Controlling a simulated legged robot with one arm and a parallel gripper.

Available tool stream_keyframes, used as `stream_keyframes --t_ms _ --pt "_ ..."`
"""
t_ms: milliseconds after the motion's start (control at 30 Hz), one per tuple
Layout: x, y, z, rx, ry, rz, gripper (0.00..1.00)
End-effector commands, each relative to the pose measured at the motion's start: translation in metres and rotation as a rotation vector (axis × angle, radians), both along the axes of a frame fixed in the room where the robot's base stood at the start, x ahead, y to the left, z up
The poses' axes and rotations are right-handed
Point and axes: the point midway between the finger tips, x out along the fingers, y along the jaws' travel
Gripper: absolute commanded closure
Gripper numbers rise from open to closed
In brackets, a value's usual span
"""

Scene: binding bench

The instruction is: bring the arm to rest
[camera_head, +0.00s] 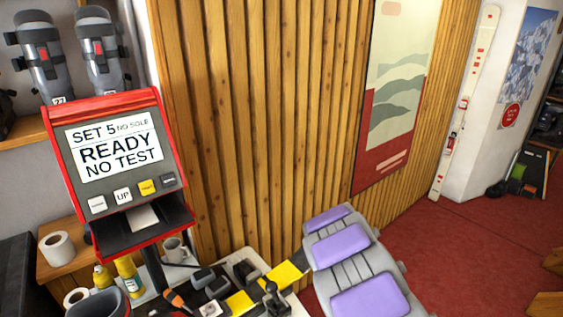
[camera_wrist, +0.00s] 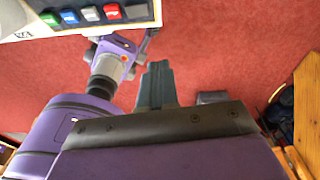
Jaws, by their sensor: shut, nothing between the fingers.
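My gripper (camera_wrist: 156,82) shows in the wrist view as two dark grey-teal fingers side by side, pressed together with nothing between them. It points up the picture over red carpet, apart from any object. A dark, purple-edged part of my own arm fills the bottom of that view, and more purple arm parts stand at the left. In the head view I cannot make out my gripper; purple-and-grey parts of mine show at the lower right.
A red tester (camera_head: 125,205) reading "SET 5 NO SOLE READY NO TEST" stands on the left. The bench (camera_head: 290,303) is cluttered with tools and small items. Slatted wall (camera_head: 250,110) rises behind. A box with coloured buttons (camera_wrist: 92,14) is close in the wrist view. Open red carpet (camera_head: 465,245) lies right.

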Motion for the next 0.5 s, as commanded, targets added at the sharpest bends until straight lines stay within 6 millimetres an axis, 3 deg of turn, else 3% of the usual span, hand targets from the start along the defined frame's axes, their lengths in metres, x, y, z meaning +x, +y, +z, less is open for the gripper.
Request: stream_keyframes --t_ms 200,500 --pt "-0.036 -0.009 0.067 0.004 0.021 0.305 1.0" --pt "-0.112 -0.009 0.14 0.083 0.067 0.804 1.0"
